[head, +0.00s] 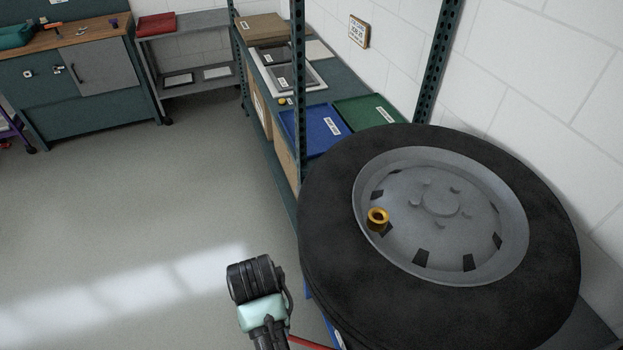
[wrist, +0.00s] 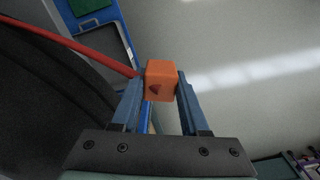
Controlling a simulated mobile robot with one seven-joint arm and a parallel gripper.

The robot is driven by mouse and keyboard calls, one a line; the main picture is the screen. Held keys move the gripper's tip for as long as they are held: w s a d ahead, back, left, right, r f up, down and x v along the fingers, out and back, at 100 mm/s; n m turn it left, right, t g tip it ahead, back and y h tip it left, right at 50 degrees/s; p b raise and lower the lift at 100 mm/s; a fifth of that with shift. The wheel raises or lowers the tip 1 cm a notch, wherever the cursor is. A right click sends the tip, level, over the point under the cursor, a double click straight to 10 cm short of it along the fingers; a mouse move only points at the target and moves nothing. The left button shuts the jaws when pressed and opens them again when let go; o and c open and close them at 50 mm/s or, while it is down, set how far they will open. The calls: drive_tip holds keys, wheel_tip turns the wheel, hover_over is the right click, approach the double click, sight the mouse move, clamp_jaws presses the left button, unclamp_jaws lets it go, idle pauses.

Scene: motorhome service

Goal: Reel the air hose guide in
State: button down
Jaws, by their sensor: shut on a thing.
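The air hose guide appears as an orange block (wrist: 162,80) in the wrist view, with a small dark mark on its near face. My gripper (wrist: 161,97) is shut on it, with one blue finger on each side. A red hose (wrist: 75,44) runs from the upper left to the block's left side. A short piece of red hose (head: 312,343) shows at the bottom of the head view, beside my arm. The block and my gripper's fingers are out of the head view. The hose's reel is not visible.
Shelving behind holds a blue tray (head: 310,128) and a green tray (head: 365,113). A workbench (head: 80,80) stands far left. The floor (head: 130,220) at left is clear.

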drive_tip(key=shift+w+a, duration=0.25)
drive_tip(key=shift+a, duration=0.85)
drive_tip(key=shift+w+a, duration=0.2)
drive_tip(key=shift+a, duration=0.85)
